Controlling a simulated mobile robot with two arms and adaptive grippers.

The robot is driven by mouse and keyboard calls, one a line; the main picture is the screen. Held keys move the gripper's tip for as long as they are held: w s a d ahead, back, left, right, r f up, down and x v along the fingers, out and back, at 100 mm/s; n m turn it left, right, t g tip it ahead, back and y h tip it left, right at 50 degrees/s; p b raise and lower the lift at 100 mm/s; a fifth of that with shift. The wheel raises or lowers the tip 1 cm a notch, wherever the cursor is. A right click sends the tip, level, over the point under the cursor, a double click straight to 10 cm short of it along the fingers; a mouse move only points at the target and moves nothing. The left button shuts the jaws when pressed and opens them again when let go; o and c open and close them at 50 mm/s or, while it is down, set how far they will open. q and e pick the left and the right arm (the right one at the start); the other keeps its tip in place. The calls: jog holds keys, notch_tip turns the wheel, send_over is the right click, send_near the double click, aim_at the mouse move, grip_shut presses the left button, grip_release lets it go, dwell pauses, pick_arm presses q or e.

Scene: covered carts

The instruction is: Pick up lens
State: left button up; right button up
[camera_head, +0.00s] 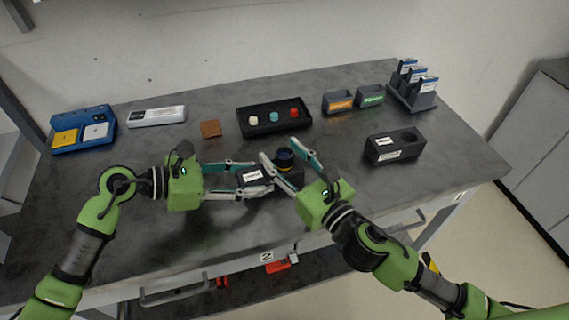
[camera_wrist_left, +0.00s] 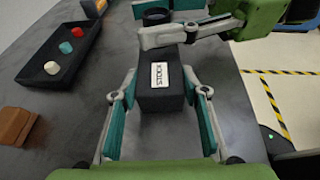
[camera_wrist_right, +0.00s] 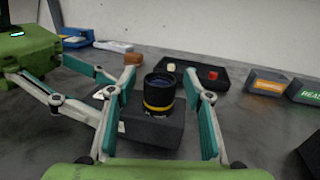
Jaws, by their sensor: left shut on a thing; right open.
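The lens (camera_head: 285,158) is a dark cylinder standing upright in the black block labelled STOCK (camera_head: 251,176). In the right wrist view the lens (camera_wrist_right: 159,90) shows a yellow ring, and the block (camera_wrist_right: 165,130) is below it. My left gripper (camera_head: 262,178) is shut on the block, with one finger along each side in the left wrist view (camera_wrist_left: 158,80). My right gripper (camera_head: 288,160) is open, its fingers on either side of the lens; gaps show between them and the lens in the right wrist view. The lens is partly cut off in the left wrist view (camera_wrist_left: 157,16).
A black tray (camera_head: 244,126) with white, teal and red pieces lies behind. A brown block (camera_head: 210,128), a white box (camera_head: 156,115) and a blue case (camera_head: 82,118) stand to its left.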

aim_at(284, 153)
jog(key=c, duration=1.3)
jog(key=shift+c, duration=0.2)
notch_tip(284, 153, up, 10)
jog(key=shift+r, duration=0.1)
pick_arm(q)
jog(key=o, duration=1.2)
jog(key=shift+a, duration=0.1)
